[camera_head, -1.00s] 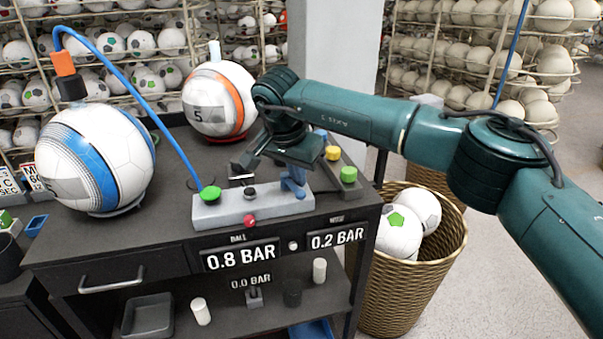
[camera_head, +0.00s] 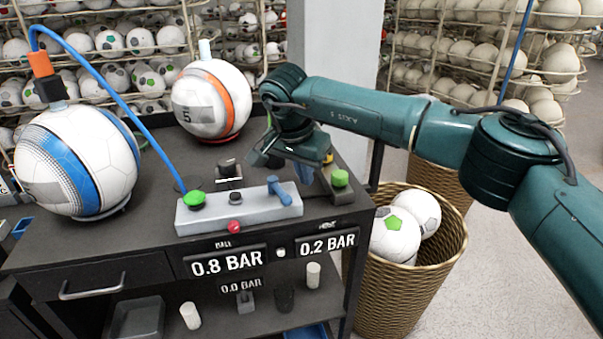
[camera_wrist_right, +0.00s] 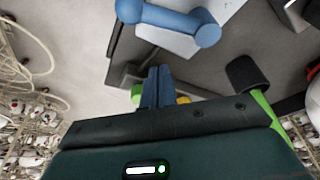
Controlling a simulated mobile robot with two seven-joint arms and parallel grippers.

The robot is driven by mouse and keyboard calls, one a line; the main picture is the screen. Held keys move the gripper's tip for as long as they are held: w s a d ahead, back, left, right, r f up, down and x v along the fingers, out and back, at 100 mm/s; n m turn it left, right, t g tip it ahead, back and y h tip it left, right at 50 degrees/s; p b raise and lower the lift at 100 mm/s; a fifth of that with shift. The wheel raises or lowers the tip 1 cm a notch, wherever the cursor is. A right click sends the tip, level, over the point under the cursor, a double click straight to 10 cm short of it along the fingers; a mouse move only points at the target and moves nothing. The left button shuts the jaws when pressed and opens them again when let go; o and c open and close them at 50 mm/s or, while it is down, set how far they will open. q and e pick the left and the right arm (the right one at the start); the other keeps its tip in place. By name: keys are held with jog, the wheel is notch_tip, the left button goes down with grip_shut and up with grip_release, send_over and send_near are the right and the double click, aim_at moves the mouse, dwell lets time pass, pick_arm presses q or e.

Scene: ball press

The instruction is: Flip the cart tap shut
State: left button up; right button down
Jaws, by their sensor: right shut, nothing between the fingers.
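The cart tap is a blue lever (camera_head: 279,190) on the right part of a light grey block (camera_head: 230,212) at the cart's front edge. In the head view it slants from upper left to lower right. In the right wrist view the lever (camera_wrist_right: 180,22) shows at the top, apart from my fingers. My right gripper (camera_head: 287,152) hovers behind the block, clear of the lever. Its fingers are largely hidden in the head view. In the wrist view the right gripper's blue fingertips (camera_wrist_right: 157,86) are together and empty. My left gripper is not in view.
A green button (camera_head: 194,198) and a red knob (camera_head: 235,226) are on the block. A blue-white ball (camera_head: 77,165) with a blue hose (camera_head: 120,97) stands left, an orange-white ball (camera_head: 211,97) behind. Displays (camera_head: 227,262) read 0.8 and 0.2 BAR. A wicker basket (camera_head: 400,285) stands right.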

jog(key=a+v, duration=0.1)
jog(key=v, duration=0.8)
jog(key=shift+w+a+r+b, duration=0.25)
jog(key=shift+a+r+b, duration=0.05)
jog(key=shift+a+b, duration=0.05)
jog(key=shift+s+f, duration=0.1)
